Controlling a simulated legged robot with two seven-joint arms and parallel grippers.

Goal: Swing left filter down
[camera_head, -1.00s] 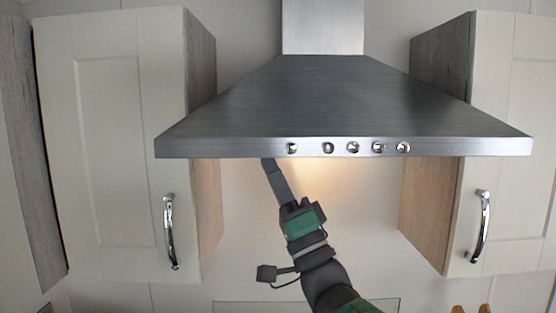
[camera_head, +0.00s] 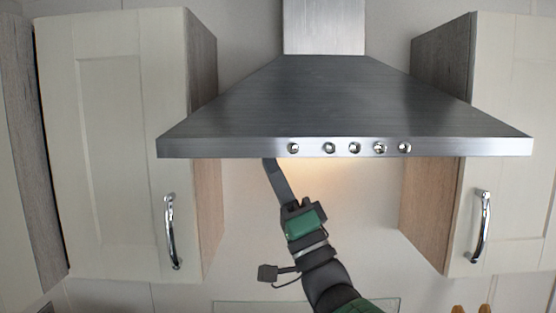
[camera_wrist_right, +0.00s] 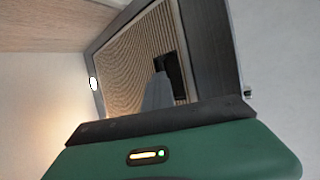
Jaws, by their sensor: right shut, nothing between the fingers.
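The steel range hood (camera_head: 330,100) hangs between two wall cabinets, and its underside is hidden in the head view. In the right wrist view a ribbed mesh filter (camera_wrist_right: 128,62) shows inside the hood's grey metal frame (camera_wrist_right: 213,60). A dark latch or recess (camera_wrist_right: 174,72) is on the filter. My right gripper (camera_head: 268,163) reaches up to the hood's lower front edge, left of the knobs, and its tip is hidden there. In the wrist view its shut, empty fingers (camera_wrist_right: 158,88) are close to the dark latch; I cannot tell whether they touch. My left gripper is out of view.
A left cabinet (camera_head: 110,110) and a right cabinet (camera_head: 515,140), each with a chrome handle, flank the hood. Several knobs line the hood's front edge. A lit lamp (camera_wrist_right: 93,83) is beside the filter. The wall below the hood is clear around my arm.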

